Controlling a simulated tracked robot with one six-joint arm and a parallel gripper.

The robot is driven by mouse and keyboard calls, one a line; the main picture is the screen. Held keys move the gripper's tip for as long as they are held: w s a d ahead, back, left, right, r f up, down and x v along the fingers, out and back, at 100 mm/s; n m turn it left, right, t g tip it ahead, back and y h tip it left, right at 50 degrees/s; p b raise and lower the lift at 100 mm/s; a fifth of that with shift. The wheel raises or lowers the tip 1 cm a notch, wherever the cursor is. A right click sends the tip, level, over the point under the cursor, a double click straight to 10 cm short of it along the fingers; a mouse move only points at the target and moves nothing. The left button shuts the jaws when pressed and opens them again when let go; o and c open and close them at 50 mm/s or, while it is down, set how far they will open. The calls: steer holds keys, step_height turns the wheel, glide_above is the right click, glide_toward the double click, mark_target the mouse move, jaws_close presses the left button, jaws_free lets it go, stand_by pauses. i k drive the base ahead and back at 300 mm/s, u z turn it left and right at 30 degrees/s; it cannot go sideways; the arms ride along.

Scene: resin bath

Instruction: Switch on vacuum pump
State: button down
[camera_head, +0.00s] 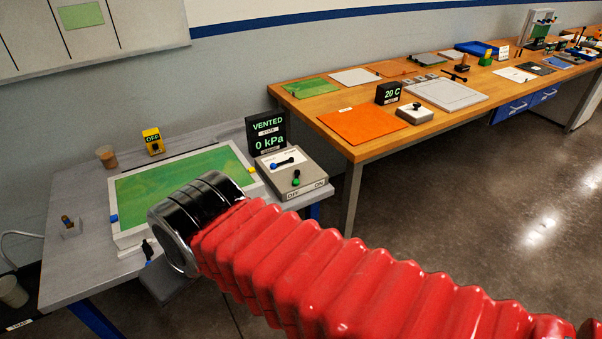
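A grey control box (291,174) stands at the right end of the grey bench. Its front edge reads OFF and ON, with a green-tipped dark switch (296,179) above, nearer the OFF label. A dark blue-ended lever (282,162) lies across its white top plate. A black display (266,136) behind it reads VENTED and 0 kPa. A small yellow box (153,141) with an OFF display stands at the bench's back. No label that I can read names the pump. My arm, in a red bellows sleeve, ends in a black wrist left of the control box; my gripper's fingers are hidden.
A white-framed bath (118,237) with a green surface lies on the grey bench (75,275), partly behind my wrist. A cup (106,156) stands at the back. A wooden bench (326,138) with a 20 C display (388,93) is at the right. Open floor lies between.

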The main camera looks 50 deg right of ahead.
mark_target(295, 182)
steer(key=z, duration=0.75)
steer(key=i, duration=1)
steer(key=z, duration=0.05)
